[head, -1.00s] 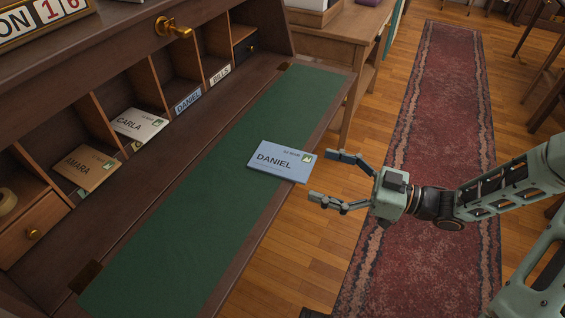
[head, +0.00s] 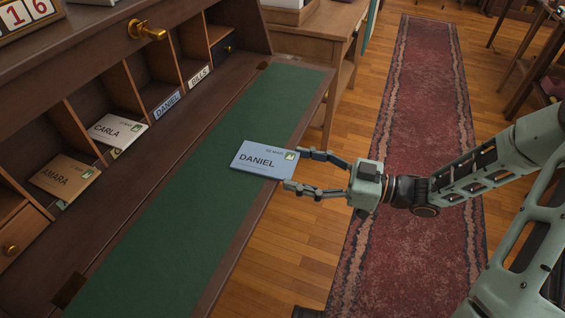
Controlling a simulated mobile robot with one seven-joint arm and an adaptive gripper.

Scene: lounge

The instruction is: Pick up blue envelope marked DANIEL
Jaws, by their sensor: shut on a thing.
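The blue envelope marked DANIEL (head: 262,160) lies on the green writing surface of the desk, its right end at the front edge. My gripper (head: 292,170) reaches in from the right. Its two fingers are at the right end of the envelope, one by the far corner and one by the near corner, and they are shut on it. The envelope still looks flat at the desk surface. Its printed name and stamp are in plain view.
The green desk surface (head: 170,230) is otherwise clear. Pigeonholes behind hold a white CARLA envelope (head: 118,129) and a brown AMARA envelope (head: 64,176). Slots labelled DANIEL (head: 167,105) and BILLS (head: 199,76) look empty. A wooden side table (head: 318,45) stands beyond; a red rug (head: 415,130) covers the floor.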

